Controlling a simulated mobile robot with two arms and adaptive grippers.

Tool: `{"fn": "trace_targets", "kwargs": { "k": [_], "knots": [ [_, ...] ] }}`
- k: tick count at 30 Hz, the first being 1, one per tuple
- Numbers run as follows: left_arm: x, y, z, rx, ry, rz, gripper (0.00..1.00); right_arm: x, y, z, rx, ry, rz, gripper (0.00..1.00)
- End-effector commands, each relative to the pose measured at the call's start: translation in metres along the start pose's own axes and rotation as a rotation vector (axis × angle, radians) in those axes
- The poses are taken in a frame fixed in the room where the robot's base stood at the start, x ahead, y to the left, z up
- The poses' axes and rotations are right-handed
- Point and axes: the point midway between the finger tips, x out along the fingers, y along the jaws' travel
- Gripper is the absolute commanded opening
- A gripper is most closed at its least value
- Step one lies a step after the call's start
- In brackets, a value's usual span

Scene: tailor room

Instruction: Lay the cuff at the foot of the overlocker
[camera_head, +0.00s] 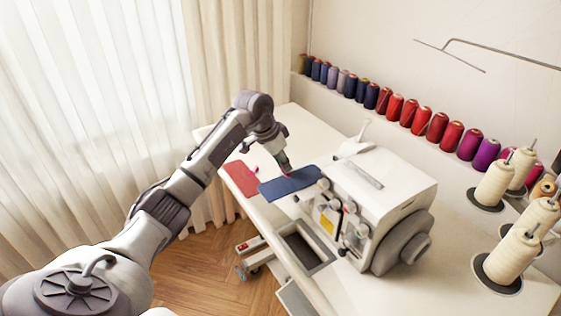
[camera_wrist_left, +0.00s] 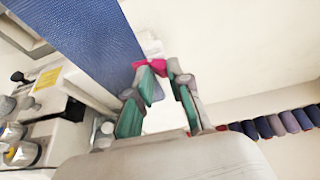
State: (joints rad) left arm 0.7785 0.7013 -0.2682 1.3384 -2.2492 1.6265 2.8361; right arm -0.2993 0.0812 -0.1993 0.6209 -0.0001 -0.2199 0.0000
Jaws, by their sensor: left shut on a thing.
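The blue cuff (camera_head: 290,184) is a flat oblong piece by the front-left end of the white overlocker (camera_head: 385,195). My left gripper (camera_head: 286,169) points down at the cuff's far edge. In the left wrist view, the cuff (camera_wrist_left: 85,40) runs across the upper left, and a small pink piece (camera_wrist_left: 149,66) at its edge sits at the tips of my left gripper (camera_wrist_left: 160,72), which is shut on it. Whether the cuff rests fully on the table cannot be told. My right gripper is not in view.
A red fabric piece (camera_head: 239,177) lies on the white table (camera_head: 300,122) left of the cuff. Thread spools (camera_head: 395,106) line the ledge behind. Large cream cones (camera_head: 512,256) stand at the right. The table behind the gripper is clear.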

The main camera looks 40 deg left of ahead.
Motion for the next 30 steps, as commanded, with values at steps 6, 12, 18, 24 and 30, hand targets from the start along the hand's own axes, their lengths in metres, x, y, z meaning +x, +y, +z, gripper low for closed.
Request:
{"fn": "trace_targets", "kwargs": {
  "k": [6,12,18,24,30],
  "knots": [
    [0.001,0.018,0.001,0.002,0.001,0.0,0.03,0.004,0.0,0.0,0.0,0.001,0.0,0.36],
    [0.001,0.029,0.001,0.0,0.001,0.0,0.03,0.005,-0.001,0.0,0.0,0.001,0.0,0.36],
    [0.001,0.032,0.001,-0.001,-0.001,0.0,0.03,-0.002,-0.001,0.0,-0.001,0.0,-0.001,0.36],
    [0.002,0.032,0.001,-0.001,-0.001,0.0,0.03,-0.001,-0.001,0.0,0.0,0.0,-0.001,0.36],
    [0.002,0.032,0.001,-0.001,-0.001,0.0,0.03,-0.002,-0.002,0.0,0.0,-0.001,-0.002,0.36]
  ]
}}
